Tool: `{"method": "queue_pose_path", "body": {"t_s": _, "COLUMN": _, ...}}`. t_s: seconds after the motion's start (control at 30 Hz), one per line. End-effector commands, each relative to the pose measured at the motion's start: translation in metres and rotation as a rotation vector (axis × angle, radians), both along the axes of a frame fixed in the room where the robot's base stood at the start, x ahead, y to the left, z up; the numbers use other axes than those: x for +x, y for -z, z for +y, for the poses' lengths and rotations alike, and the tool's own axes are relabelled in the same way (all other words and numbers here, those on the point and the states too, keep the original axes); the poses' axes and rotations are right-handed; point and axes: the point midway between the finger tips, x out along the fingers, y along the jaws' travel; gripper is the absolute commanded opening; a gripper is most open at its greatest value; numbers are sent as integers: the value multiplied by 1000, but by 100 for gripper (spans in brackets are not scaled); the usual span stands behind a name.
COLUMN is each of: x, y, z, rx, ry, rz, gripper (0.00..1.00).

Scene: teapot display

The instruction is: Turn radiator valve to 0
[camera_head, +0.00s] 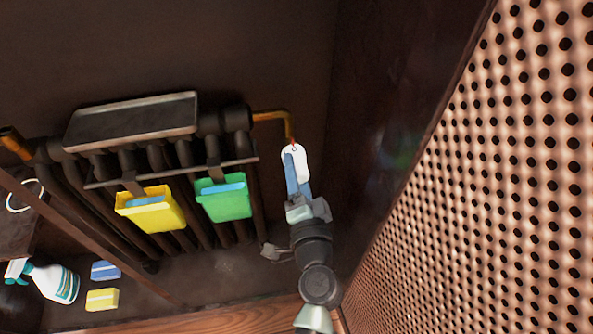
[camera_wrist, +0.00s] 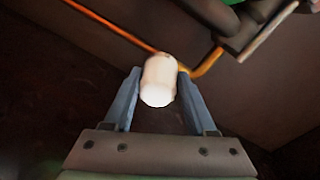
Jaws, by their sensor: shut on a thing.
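The white radiator valve (camera_head: 294,158) sits at the end of an orange pipe to the right of the dark radiator (camera_head: 180,195). In the wrist view the white valve knob (camera_wrist: 158,80) lies between the two blue fingers of my gripper (camera_wrist: 155,88). My gripper (camera_head: 294,172) reaches up to it from below in the head view and is shut on it. The number markings on the valve cannot be read. The fingers hide part of its sides.
A yellow container (camera_head: 150,212) and a green container (camera_head: 224,203) hang on the radiator's front. A dark tray (camera_head: 135,119) is on top. A spray bottle (camera_head: 50,281) and sponges (camera_head: 102,299) are at lower left. A perforated panel (camera_head: 490,190) stands close on the right.

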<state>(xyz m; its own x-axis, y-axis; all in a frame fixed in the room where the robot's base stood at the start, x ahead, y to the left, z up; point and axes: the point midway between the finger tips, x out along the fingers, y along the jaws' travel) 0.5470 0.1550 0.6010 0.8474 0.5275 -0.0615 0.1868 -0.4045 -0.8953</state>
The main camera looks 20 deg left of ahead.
Motion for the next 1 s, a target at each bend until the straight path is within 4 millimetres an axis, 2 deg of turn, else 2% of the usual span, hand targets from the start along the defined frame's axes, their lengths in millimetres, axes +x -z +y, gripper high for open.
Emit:
{"method": "queue_pose_path", "body": {"t_s": 0.07, "x": 0, "y": 2, "z": -1, "rx": 3, "ry": 3, "rz": 4, "gripper": 1}}
{"method": "queue_pose_path", "body": {"t_s": 0.1, "x": 0, "y": 2, "z": -1, "rx": 3, "ry": 3, "rz": 4, "gripper": 62}}
{"method": "queue_pose_path", "body": {"t_s": 0.23, "x": 0, "y": 1, "z": -1, "rx": 2, "ry": 2, "rz": 3, "gripper": 85}}
{"method": "queue_pose_path", "body": {"t_s": 0.53, "x": -1, "y": 0, "z": -1, "rx": 1, "ry": 1, "rz": 1, "gripper": 86}}
{"method": "queue_pose_path", "body": {"t_s": 0.67, "x": -7, "y": 0, "z": -5, "rx": 2, "ry": 2, "rz": 1, "gripper": 86}}
{"method": "queue_pose_path", "body": {"t_s": 0.77, "x": -20, "y": -1, "z": -12, "rx": 2, "ry": 2, "rz": 3, "gripper": 86}}
{"method": "queue_pose_path", "body": {"t_s": 1.0, "x": -63, "y": -3, "z": -40, "rx": 1, "ry": 3, "rz": 5, "gripper": 86}}
